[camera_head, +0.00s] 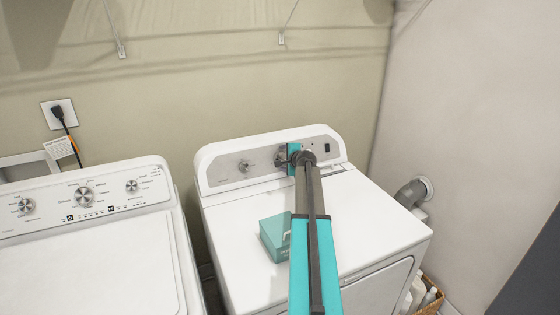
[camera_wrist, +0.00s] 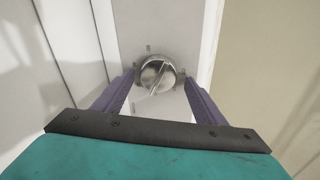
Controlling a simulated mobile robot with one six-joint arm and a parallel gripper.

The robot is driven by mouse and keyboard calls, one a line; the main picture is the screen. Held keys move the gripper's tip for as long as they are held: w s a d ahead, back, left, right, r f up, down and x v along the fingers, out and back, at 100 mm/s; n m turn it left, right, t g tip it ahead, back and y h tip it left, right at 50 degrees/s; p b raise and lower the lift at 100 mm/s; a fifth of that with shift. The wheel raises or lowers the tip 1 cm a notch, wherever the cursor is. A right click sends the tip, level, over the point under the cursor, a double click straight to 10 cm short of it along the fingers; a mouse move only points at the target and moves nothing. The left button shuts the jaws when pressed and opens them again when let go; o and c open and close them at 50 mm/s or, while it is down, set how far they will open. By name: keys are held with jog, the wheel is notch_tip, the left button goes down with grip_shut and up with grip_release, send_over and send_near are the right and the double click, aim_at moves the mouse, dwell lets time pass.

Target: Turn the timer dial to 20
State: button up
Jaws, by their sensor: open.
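A round silver dial (camera_wrist: 153,77) with a raised diagonal grip bar sits on a grey panel in the wrist view. Small marks surround it, but I cannot read any number. My gripper (camera_wrist: 160,84) is open, with one purple finger on each side of the dial; I cannot tell whether they touch it. In the head view my gripper (camera_head: 281,158) is at the middle of the right-hand machine's control panel (camera_head: 218,173) and mostly hides the dial there. Another dial (camera_head: 244,166) shows to its left on the same panel.
A teal box (camera_head: 274,237) stands on the white machine's top (camera_head: 237,213), left of my arm. A second white machine (camera_head: 92,268) with several dials stands at the left. A wall outlet with a plug (camera_head: 59,114) is behind it. A basket (camera_head: 430,300) is at the lower right.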

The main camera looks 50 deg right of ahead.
jog(key=shift+s, duration=0.15)
jog(key=shift+b+v, duration=0.35)
jog(key=shift+v, duration=0.5)
jog(key=b+v, duration=0.3)
jog(key=v, duration=0.9)
jog(key=shift+w+r, duration=0.15)
jog(key=shift+w, duration=0.05)
jog(key=f+m+t, duration=0.1)
jog(key=s+f+m+t, duration=0.1)
jog(key=m, duration=0.1)
jog(key=s+d+f+m+y, duration=0.1)
jog(key=shift+f+t, duration=0.3)
jog(key=shift+t, duration=0.1)
